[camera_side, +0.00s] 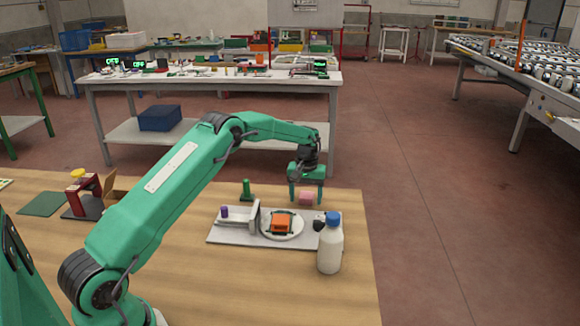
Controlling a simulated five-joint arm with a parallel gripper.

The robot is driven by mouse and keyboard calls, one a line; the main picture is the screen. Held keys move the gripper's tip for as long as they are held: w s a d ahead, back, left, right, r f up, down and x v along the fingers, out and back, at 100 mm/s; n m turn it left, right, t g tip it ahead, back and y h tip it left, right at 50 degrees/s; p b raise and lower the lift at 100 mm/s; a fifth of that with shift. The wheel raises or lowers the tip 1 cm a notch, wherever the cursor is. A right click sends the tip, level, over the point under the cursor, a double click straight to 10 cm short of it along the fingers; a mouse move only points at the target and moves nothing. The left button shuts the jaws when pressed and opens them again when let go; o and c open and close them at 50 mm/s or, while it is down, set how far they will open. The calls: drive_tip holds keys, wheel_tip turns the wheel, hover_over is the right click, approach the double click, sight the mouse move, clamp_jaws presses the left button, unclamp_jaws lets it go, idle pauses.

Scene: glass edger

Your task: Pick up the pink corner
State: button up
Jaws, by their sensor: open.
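The pink corner (306,198) is a small pink block near the far edge of the wooden table, just behind the grey plate. My gripper (306,194) is green and points down over it, with one finger at the left and one at the right of the block. The jaws are open. I cannot tell from this view whether either finger touches the pink corner or how far they are lined up with it in depth.
A grey plate (222,237) in front carries a round disc with an orange block (282,223) and a purple piece (224,211). A white bottle with a blue cap (330,245) stands at its right. A green post (247,189) stands left of my gripper.

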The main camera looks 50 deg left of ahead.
sight(307, 199)
idle(0.3)
drive_tip(key=c, duration=1)
drive_tip(key=shift+c, duration=0.2)
drive_tip(key=shift+r, duration=0.8)
drive_tip(key=r, duration=0.3)
drive_tip(key=shift+d, duration=0.25)
drive_tip(key=s+d+r, duration=0.3)
drive_tip(key=d+r, duration=0.3)
drive_tip(key=d, duration=0.4)
drive_tip(key=shift+d+r, duration=0.25)
drive_tip(key=shift+d, duration=0.1)
drive_tip(key=shift+s, duration=0.1)
